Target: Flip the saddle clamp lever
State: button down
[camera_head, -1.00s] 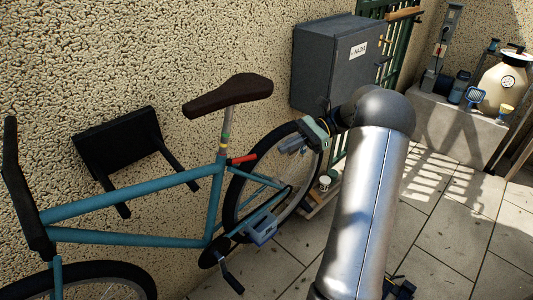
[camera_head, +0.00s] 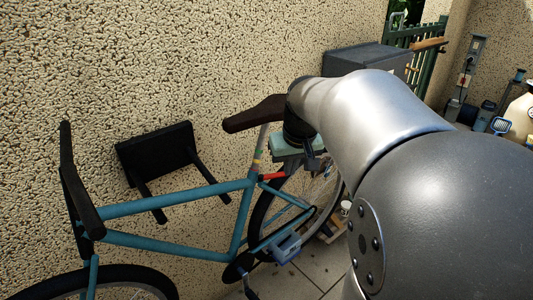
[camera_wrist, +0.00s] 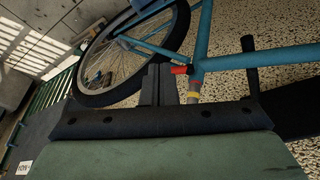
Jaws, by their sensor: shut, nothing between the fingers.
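The saddle clamp lever (camera_head: 273,176) is a short red bar at the top of the teal bicycle frame (camera_head: 180,198), under the dark saddle (camera_head: 254,114). In the head view it sticks out to the right from the clamp. In the wrist view, the red lever (camera_wrist: 180,70) lies just right of my fingertips, beside the seat post (camera_wrist: 194,93) with its coloured bands. My gripper (camera_wrist: 158,68) is shut and empty, with its dark fingers close to the lever. I cannot tell whether they touch. In the head view, my arm hides much of the gripper.
The rear wheel (camera_wrist: 128,60) is close to my fingers. A black wall-mounted rack (camera_head: 158,152) is behind the frame, on the rough wall (camera_head: 130,60). A grey box (camera_head: 367,57) and a green gate (camera_head: 425,62) stand beyond my arm.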

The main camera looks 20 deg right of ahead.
aim_at(283, 175)
jog(key=w+f, duration=0.1)
jog(key=f, duration=0.1)
jog(key=w+f+p, duration=0.1)
jog(key=w+f, duration=0.3)
jog(key=f, duration=0.1)
jog(key=shift+d, duration=0.3)
jog(key=shift+w+d, duration=0.1)
jog(key=shift+w, duration=0.45)
